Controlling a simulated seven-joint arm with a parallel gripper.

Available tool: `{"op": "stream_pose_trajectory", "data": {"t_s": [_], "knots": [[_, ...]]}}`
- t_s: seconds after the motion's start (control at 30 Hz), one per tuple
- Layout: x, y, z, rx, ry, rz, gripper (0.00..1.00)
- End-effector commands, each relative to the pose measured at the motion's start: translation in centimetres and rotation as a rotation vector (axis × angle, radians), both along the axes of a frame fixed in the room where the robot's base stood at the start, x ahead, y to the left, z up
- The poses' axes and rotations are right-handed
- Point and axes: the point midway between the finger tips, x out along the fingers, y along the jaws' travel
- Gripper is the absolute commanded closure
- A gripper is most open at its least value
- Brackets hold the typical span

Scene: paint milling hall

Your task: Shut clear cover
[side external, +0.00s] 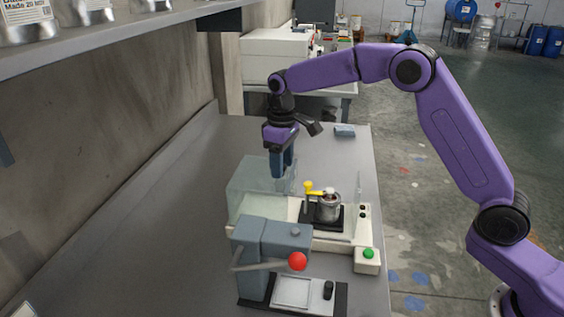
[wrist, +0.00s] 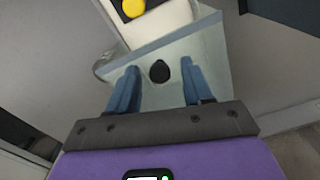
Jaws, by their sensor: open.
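The clear cover (side external: 250,183) is a pale, see-through box at the left end of the white bench machine (side external: 334,246). The machine's metal pot (side external: 327,208) and yellow knob (side external: 309,187) stand uncovered to its right. In the wrist view the cover (wrist: 206,55) lies below my gripper, with a black round knob (wrist: 159,71) showing between the fingers. My gripper (side external: 283,172) points down at the cover's upper right part, and its open fingers also show in the wrist view (wrist: 160,66). I cannot tell whether the fingers touch the knob.
A grey press with a red ball handle (side external: 297,261) stands in front of the machine. A green button box (side external: 367,260) is at the right. A small grey-blue block (side external: 344,131) lies behind. The grey bench (side external: 170,220) is clear at left; a shelf (side external: 120,35) overhangs it.

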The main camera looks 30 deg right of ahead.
Motion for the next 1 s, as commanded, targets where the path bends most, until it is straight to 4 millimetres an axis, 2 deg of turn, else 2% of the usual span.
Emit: {"op": "stream_pose_trajectory", "data": {"t_s": [0.27,0.33,0.43,0.77,1.0], "knots": [[0.0,0.0,-0.2,0.000,0.000,0.000,0.50],[0.0,0.0,-0.2,0.000,0.000,0.000,0.66],[0.0,0.0,-0.2,0.000,0.000,0.000,0.99],[-0.4,-0.4,-0.1,0.000,0.000,-0.001,1.00],[-2.4,-2.4,0.0,0.000,0.001,-0.002,1.00]]}}
